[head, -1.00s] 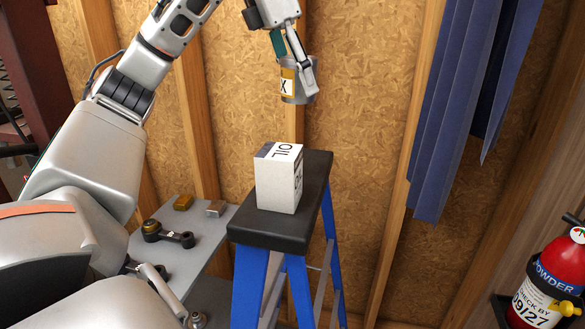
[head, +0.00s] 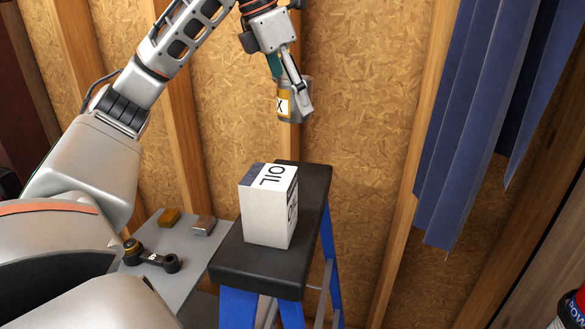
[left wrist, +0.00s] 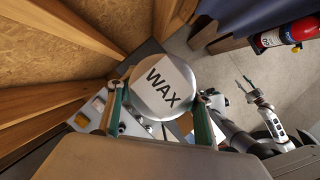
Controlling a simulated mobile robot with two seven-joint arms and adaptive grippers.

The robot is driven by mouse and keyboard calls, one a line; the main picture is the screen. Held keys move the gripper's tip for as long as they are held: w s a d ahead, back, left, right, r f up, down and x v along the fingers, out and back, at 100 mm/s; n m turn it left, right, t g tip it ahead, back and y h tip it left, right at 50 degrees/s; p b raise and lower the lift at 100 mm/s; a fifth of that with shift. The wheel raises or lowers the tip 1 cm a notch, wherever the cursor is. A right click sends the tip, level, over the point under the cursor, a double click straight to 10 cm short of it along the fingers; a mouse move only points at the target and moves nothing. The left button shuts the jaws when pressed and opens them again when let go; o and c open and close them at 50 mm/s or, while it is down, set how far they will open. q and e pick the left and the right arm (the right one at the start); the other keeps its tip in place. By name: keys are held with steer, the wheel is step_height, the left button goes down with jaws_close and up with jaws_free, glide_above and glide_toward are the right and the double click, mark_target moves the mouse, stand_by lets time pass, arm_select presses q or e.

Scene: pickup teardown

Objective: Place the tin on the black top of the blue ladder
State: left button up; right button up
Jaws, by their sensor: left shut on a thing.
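The tin (head: 293,104), a grey can with a yellow and white label, is held in the air by my left gripper (head: 288,92), which is shut around its sides. In the left wrist view its pale lid (left wrist: 165,86) reads WAX between the two fingers. The tin appears upright or nearly so, above and beyond the far end of the ladder's black top (head: 258,268), apart from it. The blue ladder (head: 292,313) stands below. In the left wrist view the tin hides most of what is under it. My right gripper (left wrist: 245,85) shows small there, fingers spread and empty.
A white OIL box (head: 266,214) stands on the middle of the black top, with bare strips in front and behind. A grey surface (head: 190,255) with small parts lies left of the ladder. Blue hanging sheets (head: 475,120) are at right, a fire extinguisher (left wrist: 285,34) beyond.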

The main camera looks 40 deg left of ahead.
arm_select(q)
step_height(320, 180, down, 15)
steer(key=shift+f, duration=0.2)
stand_by(0.6)
steer(key=o, duration=1.4)
steer(key=shift+f, duration=0.1)
steer(key=v, duration=1.2)
steer(key=shift+s+a, duration=0.1)
